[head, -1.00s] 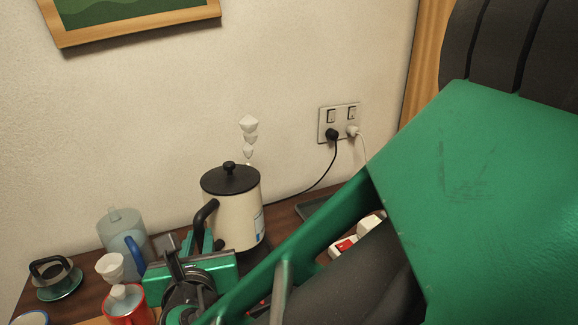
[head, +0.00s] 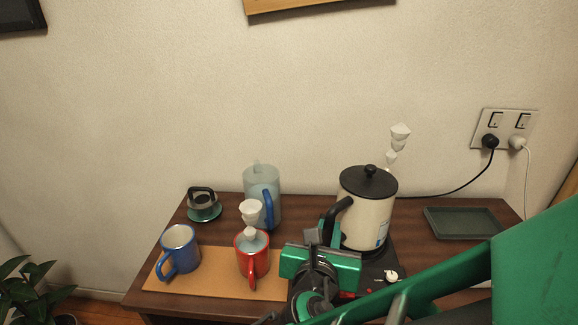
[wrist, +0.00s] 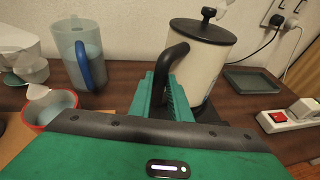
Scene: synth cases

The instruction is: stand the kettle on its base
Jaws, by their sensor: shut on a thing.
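The cream kettle (head: 366,222) with a black lid stands upright at the right of the table's middle. It also shows in the wrist view (wrist: 207,62). My gripper (wrist: 165,92) is shut on the kettle's black handle (wrist: 170,62), on the kettle's left side. In the head view my gripper (head: 322,238) is partly hidden by its own green body. A flat dark base (head: 384,262) shows under the kettle's lower right edge. I cannot tell whether the kettle's bottom touches it or is slightly above it.
A clear jug (head: 262,190), a red mug (head: 252,262) and a blue mug (head: 178,250) stand to the left. White puff shapes (head: 400,132) hang by the kettle. A dark tray (head: 462,222) lies right. A power strip (wrist: 292,114) is right of the kettle.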

